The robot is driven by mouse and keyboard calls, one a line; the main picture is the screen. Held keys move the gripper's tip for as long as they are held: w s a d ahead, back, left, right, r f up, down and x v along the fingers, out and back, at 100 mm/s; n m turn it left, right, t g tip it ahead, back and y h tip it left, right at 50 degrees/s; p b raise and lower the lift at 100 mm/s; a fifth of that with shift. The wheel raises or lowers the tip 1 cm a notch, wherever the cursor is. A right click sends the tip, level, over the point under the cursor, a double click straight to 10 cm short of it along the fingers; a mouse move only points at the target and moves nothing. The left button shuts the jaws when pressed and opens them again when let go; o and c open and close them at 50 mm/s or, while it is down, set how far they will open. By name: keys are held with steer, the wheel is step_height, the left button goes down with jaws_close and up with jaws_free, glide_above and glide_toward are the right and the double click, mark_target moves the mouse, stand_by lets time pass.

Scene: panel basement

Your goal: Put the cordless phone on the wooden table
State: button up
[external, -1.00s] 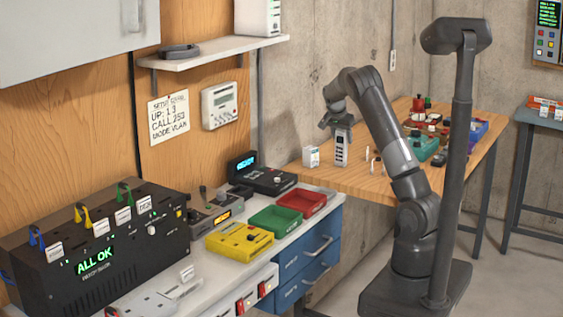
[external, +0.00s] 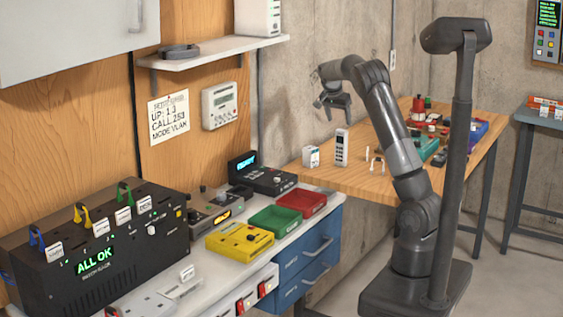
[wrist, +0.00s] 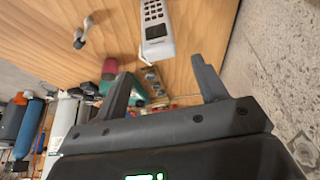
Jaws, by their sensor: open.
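The cordless phone (external: 341,147) is white-grey with a dark keypad and stands upright on the wooden table (external: 375,186), near its left end. In the wrist view the phone (wrist: 157,28) shows at the top, beyond the fingers and touched by neither. My gripper (external: 334,118) is open and empty, raised above and slightly left of the phone.
A small white box (external: 311,156) stands left of the phone. Small pegs (external: 377,163) are to its right. A green tray (external: 421,148), red parts and a blue bin crowd the table's far right. The concrete wall is behind. The table's front strip is clear.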

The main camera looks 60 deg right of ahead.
steer(key=s+a+r+n+t+y, duration=0.1)
steer(key=s+a+r+n, duration=0.25)
steer(key=a, duration=0.55)
steer(key=s+a+r+n+t+y, duration=0.1)
steer(key=s+a+r+n+t, duration=0.2)
steer(key=a, duration=0.7)
steer(key=s+a+r+n+y, duration=0.1)
steer(key=s+a+n, duration=0.35)
steer(key=a, duration=0.45)
steer(key=s+a+f+n, duration=0.2)
steer(key=s+a+n, duration=0.1)
steer(key=s+a, duration=0.4)
steer(key=s+a+f+n+t+y, duration=0.1)
steer(key=s+a+f+n, duration=0.1)
steer(key=s+a+n, duration=0.2)
steer(key=s+a, duration=0.3)
steer(key=s, duration=0.1)
steer(key=shift+s+f+t, duration=0.25)
steer(key=shift+f+t, duration=0.05)
steer(key=shift+f, duration=0.05)
